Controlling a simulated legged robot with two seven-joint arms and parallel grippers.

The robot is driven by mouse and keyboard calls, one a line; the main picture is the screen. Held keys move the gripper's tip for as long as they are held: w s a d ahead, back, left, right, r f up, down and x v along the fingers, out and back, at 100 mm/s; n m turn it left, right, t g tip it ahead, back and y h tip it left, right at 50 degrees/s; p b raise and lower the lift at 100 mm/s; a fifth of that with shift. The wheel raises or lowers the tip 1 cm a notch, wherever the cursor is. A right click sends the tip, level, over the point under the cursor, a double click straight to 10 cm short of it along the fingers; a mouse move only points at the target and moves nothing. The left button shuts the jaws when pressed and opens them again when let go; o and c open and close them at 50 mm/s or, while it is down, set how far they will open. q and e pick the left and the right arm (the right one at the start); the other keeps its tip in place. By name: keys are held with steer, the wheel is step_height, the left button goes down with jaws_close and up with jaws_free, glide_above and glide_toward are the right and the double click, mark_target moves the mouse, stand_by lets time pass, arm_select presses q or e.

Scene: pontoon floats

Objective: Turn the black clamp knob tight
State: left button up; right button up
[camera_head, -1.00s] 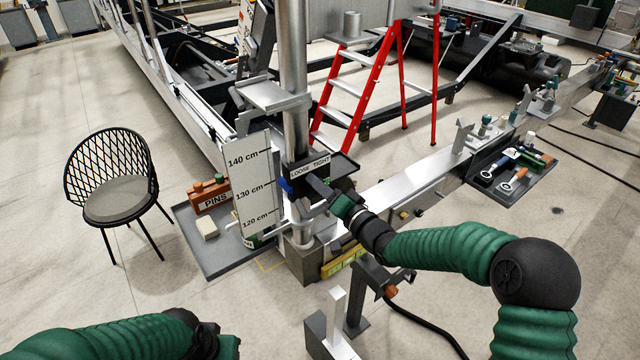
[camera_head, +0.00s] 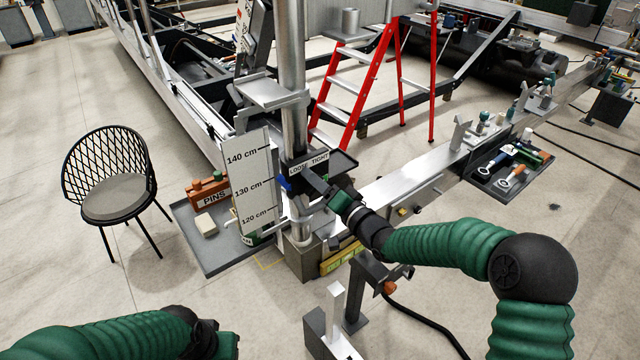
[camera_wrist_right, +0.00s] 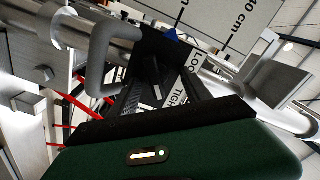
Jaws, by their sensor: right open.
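The steel post (camera_head: 293,60) carries a black clamp plate with a LOOSE/TIGHT label (camera_head: 309,163), which also shows in the right wrist view (camera_wrist_right: 188,72). My right gripper (camera_head: 316,184) reaches the clamp from the right, just below the label. In the wrist view its dark fingers (camera_wrist_right: 165,95) are open and point at the plate. A dark shape, probably the black clamp knob (camera_wrist_right: 152,70), shows between them; I cannot tell whether they touch it. In the head view the knob is hidden or blends with the fingers. My left gripper (camera_head: 222,344) is low at the left, its fingers unclear.
A height board (camera_head: 248,180) stands left of the post, beside a grey tray (camera_head: 215,258) with a PINS box (camera_head: 212,192). A grey handle (camera_wrist_right: 100,60) lies close to the right fingers. A steel beam (camera_head: 410,185) runs right. A red ladder (camera_head: 372,75) stands behind.

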steer(key=shift+s+d+f, duration=0.1)
steer(key=shift+s+d, duration=0.1)
steer(key=shift+d, duration=0.05)
steer(key=b+v, duration=0.4)
steer(key=v, duration=1.2)
steer(key=shift+s, duration=0.15)
